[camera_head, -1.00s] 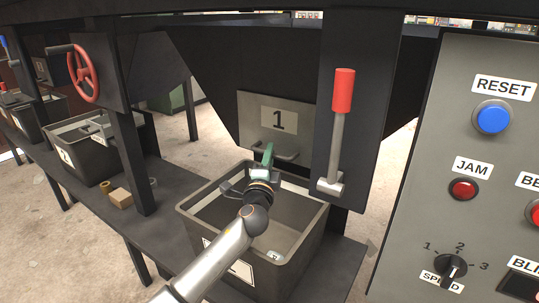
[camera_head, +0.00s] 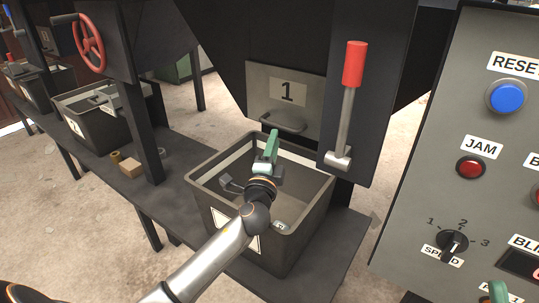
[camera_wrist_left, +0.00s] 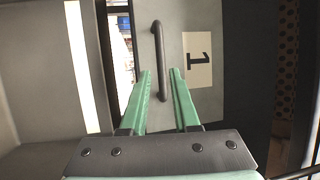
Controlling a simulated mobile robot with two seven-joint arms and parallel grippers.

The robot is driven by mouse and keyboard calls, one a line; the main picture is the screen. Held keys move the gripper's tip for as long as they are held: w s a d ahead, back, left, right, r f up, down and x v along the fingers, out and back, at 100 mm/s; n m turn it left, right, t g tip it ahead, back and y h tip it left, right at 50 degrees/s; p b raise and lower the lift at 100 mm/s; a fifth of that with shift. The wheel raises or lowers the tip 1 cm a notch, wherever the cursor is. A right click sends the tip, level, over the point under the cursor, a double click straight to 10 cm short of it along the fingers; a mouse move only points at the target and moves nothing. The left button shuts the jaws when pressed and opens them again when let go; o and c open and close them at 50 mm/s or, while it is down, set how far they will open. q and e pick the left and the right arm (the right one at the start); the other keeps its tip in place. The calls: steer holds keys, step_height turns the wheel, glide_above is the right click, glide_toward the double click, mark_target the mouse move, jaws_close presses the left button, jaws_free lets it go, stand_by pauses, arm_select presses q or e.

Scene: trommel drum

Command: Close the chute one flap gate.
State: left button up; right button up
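The chute one flap gate (camera_head: 262,92) is a grey plate with a white "1" label and a dark bar handle (camera_head: 283,121) low on it. In the left wrist view the gate (camera_wrist_left: 205,105) appears turned sideways, and its handle (camera_wrist_left: 156,40) lines up between my fingertips. My left gripper (camera_head: 271,146) is open, just in front of and below the handle, above the bin. No grip on the handle shows. A lever with a red grip (camera_head: 353,64) stands upright right of the gate. Green fingers of my right gripper (camera_head: 499,292) show at the lower right edge, mostly cut off.
An open grey bin (camera_head: 310,222) stands on the dark shelf (camera_head: 335,245) under the chute, beneath my left gripper. A control panel (camera_head: 420,215) with buttons and a speed knob is at right. A red handwheel (camera_head: 91,43), another bin (camera_head: 98,133) and a small box (camera_head: 131,167) are at left.

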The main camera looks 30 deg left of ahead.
arm_select(q)
steer(key=v, duration=0.5)
steer(key=shift+s+d+f, duration=0.1)
steer(key=shift+s+d, duration=0.05)
steer(key=shift+s, duration=0.2)
